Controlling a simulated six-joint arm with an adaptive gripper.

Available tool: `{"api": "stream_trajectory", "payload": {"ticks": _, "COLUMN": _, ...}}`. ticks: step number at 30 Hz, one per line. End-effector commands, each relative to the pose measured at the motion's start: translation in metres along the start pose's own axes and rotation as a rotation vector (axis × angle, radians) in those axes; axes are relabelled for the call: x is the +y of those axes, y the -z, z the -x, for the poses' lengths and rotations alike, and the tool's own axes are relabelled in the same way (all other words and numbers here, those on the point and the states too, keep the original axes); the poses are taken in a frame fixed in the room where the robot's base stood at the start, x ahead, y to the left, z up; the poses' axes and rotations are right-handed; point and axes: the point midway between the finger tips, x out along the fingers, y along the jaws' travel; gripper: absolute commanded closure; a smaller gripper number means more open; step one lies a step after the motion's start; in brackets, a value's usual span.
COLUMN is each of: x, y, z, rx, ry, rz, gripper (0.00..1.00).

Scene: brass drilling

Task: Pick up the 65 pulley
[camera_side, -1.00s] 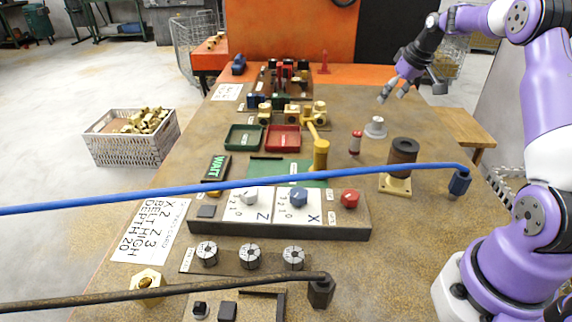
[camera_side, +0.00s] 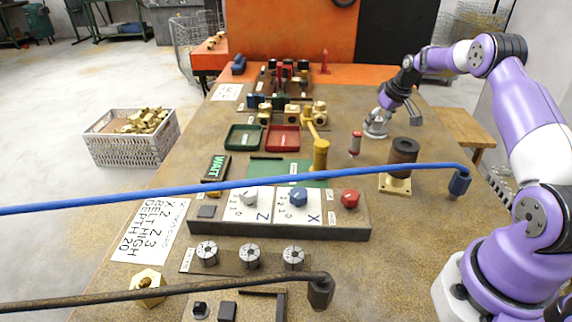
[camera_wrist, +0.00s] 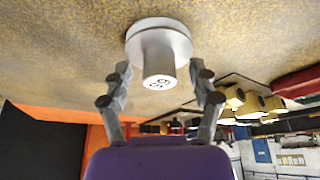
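The pulley (camera_wrist: 158,42) is a pale grey metal piece with a wide round flange and a narrower hub bearing a dark number, too small to read surely. It stands on the bench, and in the side view it shows as a grey disc (camera_side: 375,131) under my gripper (camera_side: 379,112). In the wrist view my gripper (camera_wrist: 158,78) is open, with one finger to each side of the hub. Gaps show between the fingers and the hub, so it holds nothing. In the side view the fingers partly cover the pulley's top.
A small red-capped cylinder (camera_side: 355,144) stands just left of the pulley. A dark brown cylinder (camera_side: 404,151) on a brass base (camera_side: 396,185) stands nearer the camera. A red tray (camera_side: 283,149) and a green tray (camera_side: 233,148) lie to the left. A blue-handled lever (camera_side: 250,183) crosses the foreground.

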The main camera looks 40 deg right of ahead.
Motion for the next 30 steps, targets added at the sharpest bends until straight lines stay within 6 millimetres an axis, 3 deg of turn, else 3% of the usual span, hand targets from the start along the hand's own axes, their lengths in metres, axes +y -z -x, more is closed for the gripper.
{"api": "stream_trajectory", "payload": {"ticks": 1, "x": 0.000, "y": 0.000, "z": 0.000, "rx": 0.000, "ry": 0.000, "rz": 0.000, "gripper": 0.50}}
{"api": "stream_trajectory", "payload": {"ticks": 4, "x": 0.000, "y": 0.000, "z": 0.000, "rx": 0.000, "ry": 0.000, "rz": 0.000, "gripper": 1.00}}
{"api": "stream_trajectory", "payload": {"ticks": 19, "x": 0.000, "y": 0.002, "z": 0.005, "rx": 0.000, "ry": 0.000, "rz": -0.001, "gripper": 1.00}}
{"api": "stream_trajectory", "payload": {"ticks": 26, "x": 0.001, "y": 0.016, "z": 0.037, "rx": 0.004, "ry": -0.002, "rz": 0.001, "gripper": 1.00}}
{"api": "stream_trajectory", "payload": {"ticks": 30, "x": -0.029, "y": 0.020, "z": 0.056, "rx": 0.001, "ry": 0.001, "rz": 0.005, "gripper": 1.00}}
